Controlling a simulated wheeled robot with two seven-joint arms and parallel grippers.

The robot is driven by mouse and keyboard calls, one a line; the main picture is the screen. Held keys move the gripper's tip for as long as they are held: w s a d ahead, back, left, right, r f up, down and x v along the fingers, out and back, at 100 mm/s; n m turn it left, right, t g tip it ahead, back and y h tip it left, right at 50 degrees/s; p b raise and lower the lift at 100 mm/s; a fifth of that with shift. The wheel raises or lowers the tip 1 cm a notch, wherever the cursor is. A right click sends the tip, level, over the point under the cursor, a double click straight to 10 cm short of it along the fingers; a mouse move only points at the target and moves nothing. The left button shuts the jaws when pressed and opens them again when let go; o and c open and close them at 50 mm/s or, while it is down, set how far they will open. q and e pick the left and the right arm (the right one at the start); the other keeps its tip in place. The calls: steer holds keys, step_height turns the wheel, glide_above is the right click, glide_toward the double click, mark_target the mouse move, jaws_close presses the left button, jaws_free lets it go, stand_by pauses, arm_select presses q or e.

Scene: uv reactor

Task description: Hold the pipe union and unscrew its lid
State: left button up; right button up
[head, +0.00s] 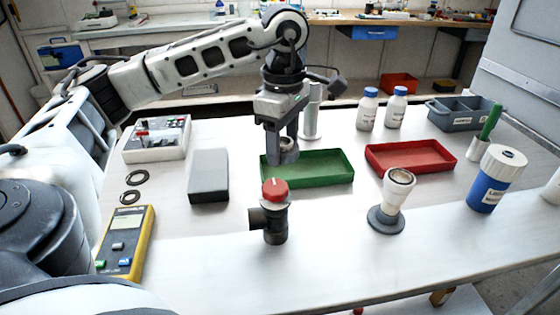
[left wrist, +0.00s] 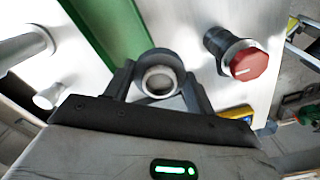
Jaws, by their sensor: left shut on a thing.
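My left gripper (head: 284,138) is shut on a grey round part (head: 287,157) with an open top, held above the near left end of the green tray. In the left wrist view this part (left wrist: 158,75) shows a dark grey collar around a pale ring, between the fingers. It may be the pipe union; I cannot tell whether it includes the lid. A dark pipe fitting with a red cap (head: 274,191) stands upright on the table, nearer than the gripper and apart from it; its red cap (left wrist: 249,64) also shows in the left wrist view. My right gripper is out of view.
A green tray (head: 330,181), a red tray (head: 436,165) and a grey box (head: 208,178) lie around. A pale cup on a grey stand (head: 387,219), a blue bottle (head: 490,195) and white bottles (head: 395,107) stand right. A yellow meter (head: 128,240) lies left.

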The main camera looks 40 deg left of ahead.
arm_select(q)
glide_above(279, 175)
steer(key=f, duration=0.5)
steer(key=shift+s+d+f, duration=0.25)
steer(key=f, duration=0.3)
steer(key=shift+w+a, duration=0.25)
steer(key=shift+a, duration=0.1)
steer(key=shift+f, duration=0.45)
steer(key=shift+f, duration=0.1)
steer(key=o, duration=0.7)
steer(key=shift+o, duration=0.4)
step_height(279, 175, up, 12)
